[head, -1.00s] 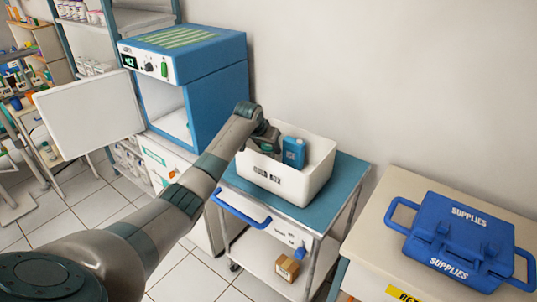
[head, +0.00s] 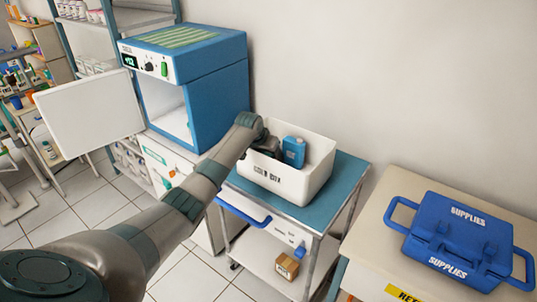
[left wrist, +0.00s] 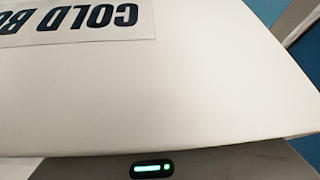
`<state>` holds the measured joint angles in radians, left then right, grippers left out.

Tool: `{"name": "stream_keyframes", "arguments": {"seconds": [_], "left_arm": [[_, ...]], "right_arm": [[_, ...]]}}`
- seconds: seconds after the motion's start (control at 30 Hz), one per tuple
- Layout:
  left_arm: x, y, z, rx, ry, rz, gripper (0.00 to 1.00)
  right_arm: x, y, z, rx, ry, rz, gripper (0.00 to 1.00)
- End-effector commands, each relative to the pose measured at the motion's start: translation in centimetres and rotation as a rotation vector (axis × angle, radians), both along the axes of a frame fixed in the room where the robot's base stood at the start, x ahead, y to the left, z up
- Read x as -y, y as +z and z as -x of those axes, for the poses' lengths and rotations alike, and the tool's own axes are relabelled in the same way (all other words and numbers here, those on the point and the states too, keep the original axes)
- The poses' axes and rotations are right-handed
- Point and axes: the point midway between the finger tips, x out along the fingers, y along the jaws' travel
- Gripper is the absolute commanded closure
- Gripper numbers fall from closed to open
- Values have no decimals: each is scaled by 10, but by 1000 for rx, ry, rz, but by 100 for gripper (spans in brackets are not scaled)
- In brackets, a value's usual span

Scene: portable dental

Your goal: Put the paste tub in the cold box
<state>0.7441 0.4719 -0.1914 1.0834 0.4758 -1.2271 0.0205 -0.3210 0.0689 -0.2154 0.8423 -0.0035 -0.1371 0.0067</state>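The cold box (head: 300,187) is an open white bin with a dark label on its front, standing on a teal-topped cart. Its white wall and an upside-down "COLD BO" label fill most of the left wrist view (left wrist: 170,90). My left gripper (head: 268,149) is down at the left side of the box opening, partly hidden behind the front wall. Its fingertips, and anything between them, cannot be seen. A blue container (head: 293,151) stands in the box just right of the gripper. I cannot make out the paste tub. My right gripper is not in view.
The cart top (head: 345,178) has a bare strip right of the box. A blue oven-like cabinet (head: 217,90) with its white door (head: 88,110) open stands to the left. A blue supplies case (head: 460,235) rests on the right-hand table. A small carton (head: 287,267) sits on the cart's lower shelf.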

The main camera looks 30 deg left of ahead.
Motion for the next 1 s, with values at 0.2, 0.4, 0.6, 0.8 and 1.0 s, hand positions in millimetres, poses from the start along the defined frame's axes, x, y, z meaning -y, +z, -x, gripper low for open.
{"name": "stream_keyframes", "arguments": {"seconds": [0.2,0.4,0.6,0.8,1.0], "left_arm": [[0,3,0,1,0,0,36],[0,13,6,2,-1,1,36],[1,33,19,3,-2,-1,36],[2,61,37,5,0,-2,36],[5,86,53,2,-1,-1,36]], "right_arm": [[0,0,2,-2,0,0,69],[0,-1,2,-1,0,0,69],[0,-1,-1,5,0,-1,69],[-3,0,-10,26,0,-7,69],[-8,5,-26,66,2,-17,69]]}}
